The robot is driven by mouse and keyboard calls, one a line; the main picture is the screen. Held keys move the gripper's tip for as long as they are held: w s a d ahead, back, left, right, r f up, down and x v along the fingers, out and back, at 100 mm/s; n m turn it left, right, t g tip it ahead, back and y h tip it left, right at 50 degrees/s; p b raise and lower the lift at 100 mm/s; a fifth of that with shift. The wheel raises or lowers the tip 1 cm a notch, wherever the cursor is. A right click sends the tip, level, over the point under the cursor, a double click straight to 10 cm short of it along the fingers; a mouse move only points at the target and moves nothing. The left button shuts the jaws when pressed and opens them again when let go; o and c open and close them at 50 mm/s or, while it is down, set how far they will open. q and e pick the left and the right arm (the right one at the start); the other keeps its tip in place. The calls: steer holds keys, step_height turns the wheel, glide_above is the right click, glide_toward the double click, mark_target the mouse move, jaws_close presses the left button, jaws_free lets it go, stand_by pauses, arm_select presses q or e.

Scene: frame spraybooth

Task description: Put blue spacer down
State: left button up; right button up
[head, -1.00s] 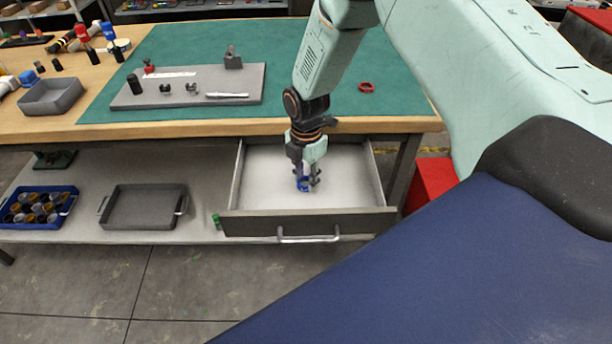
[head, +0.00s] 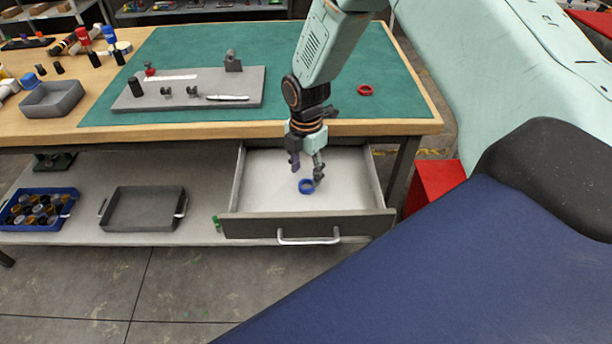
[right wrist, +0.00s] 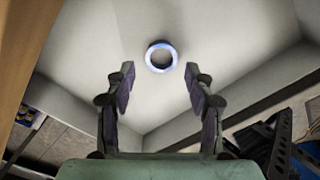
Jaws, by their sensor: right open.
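The blue spacer (head: 306,186) is a small ring lying flat on the white floor of the open drawer (head: 262,229). The right wrist view also shows the spacer (right wrist: 161,57), beyond and between the fingertips, touching neither. My right gripper (head: 307,172) is open and empty, just above the spacer inside the drawer. In the right wrist view its two fingers (right wrist: 160,85) stand wide apart. My left gripper is in neither view.
A red ring (head: 365,90) lies on the green mat (head: 290,55) of the bench above the drawer. A grey board (head: 225,80) with small parts sits on the mat. On the lower shelf are an empty grey tray (head: 143,226) and a blue crate (head: 40,225) holding several cylinders.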

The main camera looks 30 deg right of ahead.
mark_target(306, 189)
step_height(306, 189, up, 9)
steer(key=p, duration=0.1)
steer(key=shift+f, duration=0.15)
stand_by(0.3)
